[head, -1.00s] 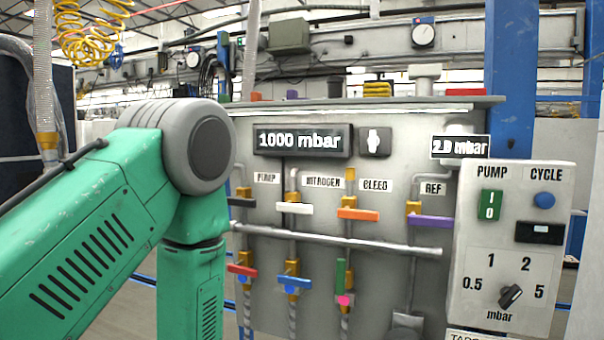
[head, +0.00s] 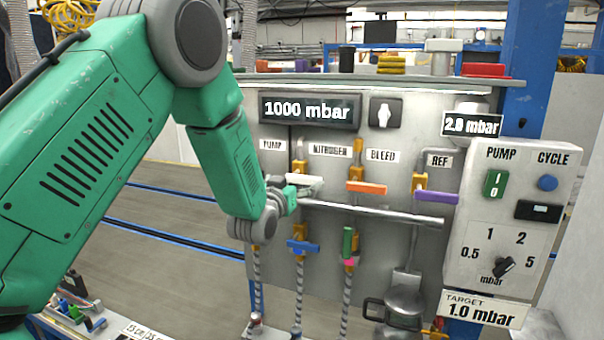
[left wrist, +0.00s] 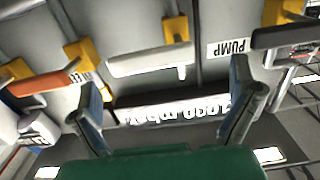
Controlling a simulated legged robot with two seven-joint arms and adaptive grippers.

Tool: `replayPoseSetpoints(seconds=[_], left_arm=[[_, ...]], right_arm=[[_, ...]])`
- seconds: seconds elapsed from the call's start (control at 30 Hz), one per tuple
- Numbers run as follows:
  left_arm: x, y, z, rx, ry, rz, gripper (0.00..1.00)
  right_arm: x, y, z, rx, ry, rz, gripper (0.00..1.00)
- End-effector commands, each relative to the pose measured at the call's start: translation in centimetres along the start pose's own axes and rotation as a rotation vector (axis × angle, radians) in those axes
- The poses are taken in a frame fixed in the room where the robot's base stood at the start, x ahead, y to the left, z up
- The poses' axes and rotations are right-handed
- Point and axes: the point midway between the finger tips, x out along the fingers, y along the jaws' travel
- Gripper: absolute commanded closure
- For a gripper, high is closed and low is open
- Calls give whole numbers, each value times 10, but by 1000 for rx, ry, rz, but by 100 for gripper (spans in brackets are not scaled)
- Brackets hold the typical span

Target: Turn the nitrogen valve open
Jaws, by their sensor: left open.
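The nitrogen valve has a white bar handle (head: 304,181) lying roughly level under the NITROGEN label (head: 330,151) in the head view. In the left wrist view, which is upside down, the white handle (left wrist: 150,61) lies ahead of and between my open fingers. My left gripper (head: 287,196) is at the panel by the handle's left end; it also shows in the left wrist view (left wrist: 164,80). Its fingers are spread with nothing between them. I cannot tell whether they touch the handle. My right gripper is not in view.
The orange bleed handle (head: 366,187) and purple ref handle (head: 436,198) are to the right. The black pump handle (left wrist: 283,37) is beside the nitrogen valve in the wrist view. A grey horizontal pipe (head: 375,212) runs just below. The display (head: 308,110) reads 1000 mbar.

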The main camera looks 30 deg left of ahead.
Motion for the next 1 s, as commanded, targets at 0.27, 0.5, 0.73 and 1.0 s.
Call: replayPoseSetpoints(seconds=[0.27,0.5,0.73,1.0], left_arm=[[36,8,-3,5,1,2,0],[43,4,-1,2,0,1,0],[44,0,0,-1,-1,1,25],[45,2,0,-1,-2,-1,67]], right_arm=[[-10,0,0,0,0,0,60],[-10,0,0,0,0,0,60],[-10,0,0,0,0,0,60],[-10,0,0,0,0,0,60]])
